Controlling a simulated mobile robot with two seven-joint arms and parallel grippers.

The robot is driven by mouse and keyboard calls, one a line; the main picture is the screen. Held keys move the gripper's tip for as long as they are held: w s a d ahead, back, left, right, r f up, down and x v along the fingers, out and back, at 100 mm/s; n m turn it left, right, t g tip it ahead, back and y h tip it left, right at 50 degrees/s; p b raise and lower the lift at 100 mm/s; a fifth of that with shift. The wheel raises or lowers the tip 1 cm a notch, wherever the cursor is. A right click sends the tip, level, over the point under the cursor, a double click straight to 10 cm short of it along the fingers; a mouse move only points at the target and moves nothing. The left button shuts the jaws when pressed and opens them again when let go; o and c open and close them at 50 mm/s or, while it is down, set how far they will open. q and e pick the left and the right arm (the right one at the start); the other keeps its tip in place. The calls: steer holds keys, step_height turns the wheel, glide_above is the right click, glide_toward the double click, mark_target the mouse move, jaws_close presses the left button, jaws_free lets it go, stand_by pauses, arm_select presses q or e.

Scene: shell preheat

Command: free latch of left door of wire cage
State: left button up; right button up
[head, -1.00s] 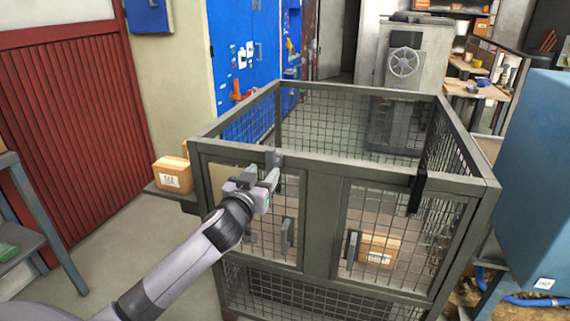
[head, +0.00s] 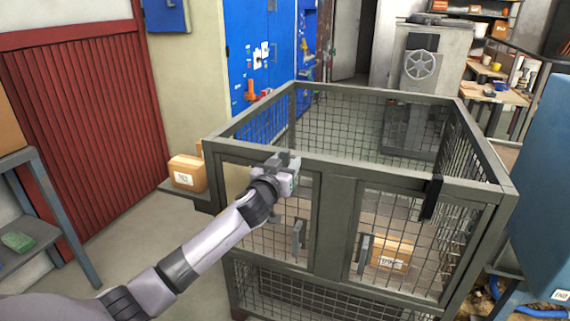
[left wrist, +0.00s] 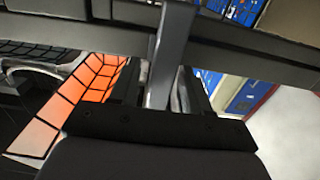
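The wire cage (head: 335,190) stands in the middle of the head view, its front facing me. Its left door (head: 273,232) and right door (head: 408,240) look closed. My left gripper (head: 284,163) is at the top rail above the left door and hides most of the latch there. In the left wrist view a grey bar (left wrist: 170,50), apparently this latch, runs between the fingers of my left gripper (left wrist: 163,92). I cannot tell whether the fingers press on it. A black latch (head: 432,197) hangs over the rail at the right door. My right gripper is not in view.
A cardboard box (head: 187,173) sits on a ledge left of the cage. Another box (head: 391,255) is inside, behind the right door. A blue machine (head: 545,190) stands close on the right, a shelf (head: 40,215) on the left. Floor is free between shelf and cage.

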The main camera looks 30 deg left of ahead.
arm_select(q)
jaws_close()
steer(key=shift+m, duration=0.3)
steer(key=m, duration=0.3)
steer(key=shift+w+d+p, duration=0.1)
steer(key=shift+d+p, duration=0.2)
steer(key=shift+p, duration=0.1)
steer(key=shift+w+d+f+m+p, duration=0.15)
steer(key=shift+f+m+p, duration=0.15)
steer(key=shift+m, duration=2.1)
steer(key=shift+s+d+f+m+p, duration=0.1)
steer(key=shift+d+f+m+p, duration=0.2)
steer(key=shift+m, duration=2.1)
steer(key=shift+w+d+f+m+p, duration=0.15)
steer(key=shift+m+p, duration=0.25)
steer(key=shift+m, duration=2)
steer(key=shift+s+a+f, duration=0.1)
steer(key=shift+f, duration=0.05)
steer(key=shift+o, duration=0.9)
jaws_free()
